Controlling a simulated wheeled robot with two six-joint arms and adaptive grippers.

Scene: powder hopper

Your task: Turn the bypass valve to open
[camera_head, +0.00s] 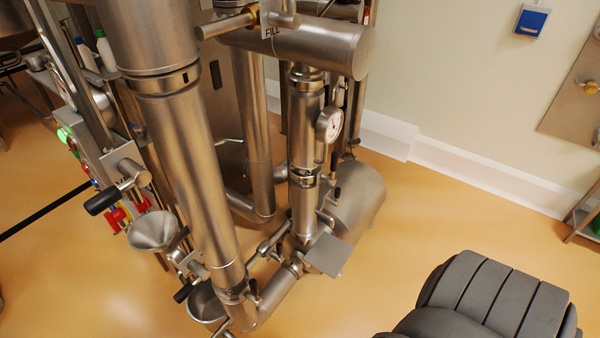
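Neither of my grippers is in view. Several valve handles show on the steel pipework, and I cannot tell which is the bypass valve. One valve (130,175) at the left has a black grip (102,201) pointing down-left. A lower valve handle with a black tip (183,293) sits beside the large slanted pipe (190,150). A steel lever (227,25) with a brass collar is at the top, next to a label plate (271,30) whose text looks like "FILL". A small black lever (254,291) is near the bottom pipe joint. No readable label says bypass.
A round gauge (329,125) is on the middle vertical pipe. Steel funnels (153,231) hang at the left, near a panel with coloured parts (120,214). A dark grey ribbed shape (497,298) fills the lower right. Orange floor (440,205) is open between pipework and wall.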

